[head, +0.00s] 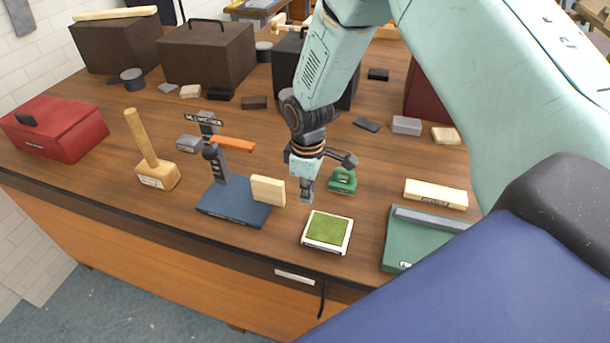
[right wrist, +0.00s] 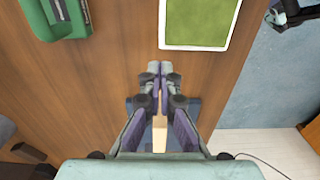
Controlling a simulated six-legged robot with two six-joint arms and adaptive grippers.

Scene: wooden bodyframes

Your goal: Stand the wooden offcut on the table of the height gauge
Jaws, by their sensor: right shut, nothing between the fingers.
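The height gauge has a dark blue table (head: 232,207), a dark upright column and an orange arm (head: 233,145). The wooden offcut (head: 268,190) is a pale block. It stands upright at the right end of the blue table, to the right of the column. My right gripper (head: 306,197) is shut and empty, apart from the offcut and just to its right. In the right wrist view the offcut (right wrist: 160,132) shows beyond the shut fingers (right wrist: 160,70), with parts of the blue table around it. My left gripper is not in view.
A white-framed green pad (head: 327,231) lies to the right of the gauge, near the front edge. A green weight (head: 342,181) stands behind it. A wooden mallet (head: 153,165) stands left of the gauge. A green case (head: 400,243) is at right.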

